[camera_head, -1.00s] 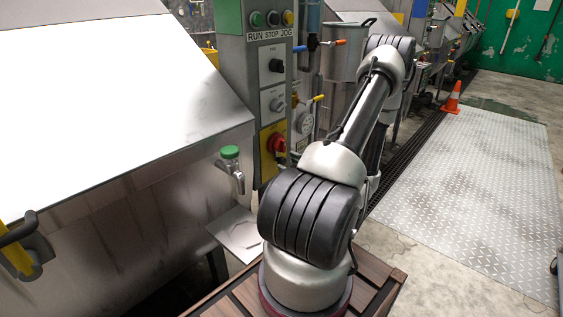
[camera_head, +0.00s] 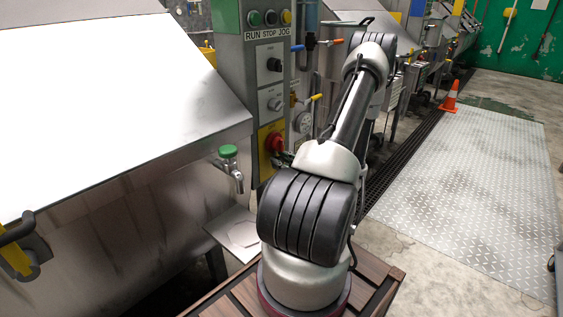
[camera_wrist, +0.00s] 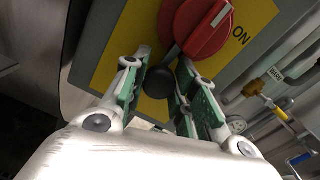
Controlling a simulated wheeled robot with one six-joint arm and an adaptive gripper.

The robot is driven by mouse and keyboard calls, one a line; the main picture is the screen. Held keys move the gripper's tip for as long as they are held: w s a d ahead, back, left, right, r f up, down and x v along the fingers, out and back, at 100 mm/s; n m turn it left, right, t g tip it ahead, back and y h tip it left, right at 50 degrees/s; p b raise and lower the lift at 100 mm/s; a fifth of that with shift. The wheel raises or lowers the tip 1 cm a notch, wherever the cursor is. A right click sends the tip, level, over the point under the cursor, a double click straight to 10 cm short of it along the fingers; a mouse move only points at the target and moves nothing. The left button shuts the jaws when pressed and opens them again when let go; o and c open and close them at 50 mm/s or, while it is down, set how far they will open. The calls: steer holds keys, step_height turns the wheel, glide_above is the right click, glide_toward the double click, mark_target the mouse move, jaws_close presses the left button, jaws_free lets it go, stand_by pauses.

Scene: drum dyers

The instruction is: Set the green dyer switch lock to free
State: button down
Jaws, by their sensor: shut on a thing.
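The dyer's red rotary switch (camera_head: 275,141) sits on a yellow plate at the bottom of the grey control panel (camera_head: 266,85). In the wrist view the red switch (camera_wrist: 203,25) has a white pointer bar, with the word ON to its right. A short dark lever with a round black knob (camera_wrist: 158,84) sticks out below the switch. My gripper (camera_wrist: 162,78) has its green-padded fingers on either side of this knob, shut on it. In the head view my gripper is mostly hidden behind my arm, close below the switch.
A tap with a green handle (camera_head: 229,152) juts from the steel drum housing (camera_head: 130,200) left of my arm. Valves with yellow and blue handles stand right of the panel. An orange cone (camera_head: 450,97) stands on the floor; the floor plate (camera_head: 470,180) on the right is clear.

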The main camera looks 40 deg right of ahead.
steer(key=shift+f, duration=1.15)
steer(key=c, duration=1.1)
jaws_free()
steer(key=shift+c, duration=0.2)
steer(key=s, duration=0.8)
steer(key=s+d, duration=0.1)
steer(key=s, duration=0.3)
